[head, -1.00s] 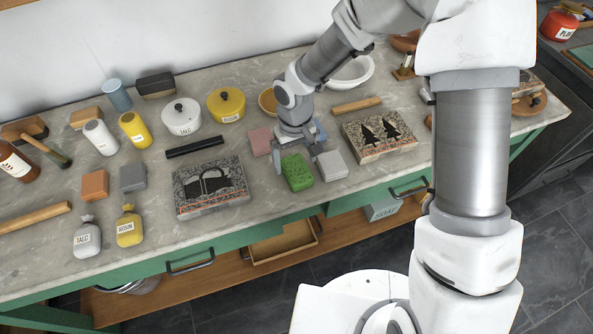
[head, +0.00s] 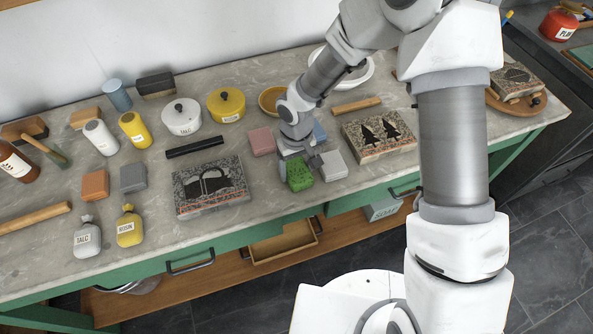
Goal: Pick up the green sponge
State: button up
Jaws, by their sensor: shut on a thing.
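The green sponge (head: 299,175) is a small speckled block near the front edge of the worktop, right of the stone with a padlock-like picture. My gripper (head: 298,164) points down over it and is shut on it. The fingers straddle the sponge, and part of the sponge is hidden by them. I cannot tell whether the sponge is clear of the worktop.
A grey-white block (head: 333,166) stands close on the right, and a pink block (head: 262,142) and a blue block (head: 319,132) stand behind. The padlock stone (head: 211,187) is to the left, the tree stone (head: 379,136) to the right.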

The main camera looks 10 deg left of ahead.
aim_at(296, 168)
jog(key=shift+r, duration=0.1)
jog(key=shift+c, duration=0.3)
notch_tip(296, 168, up, 4)
jog(key=shift+r, duration=0.15)
jog(key=s+d+r, duration=0.2)
jog(key=d+r, duration=0.4)
jog(key=d, duration=0.5)
jog(key=shift+s+d+r+p, duration=0.25)
jog(key=shift+p, duration=0.15)
jog(key=o, duration=0.6)
jog(key=c, duration=0.4)
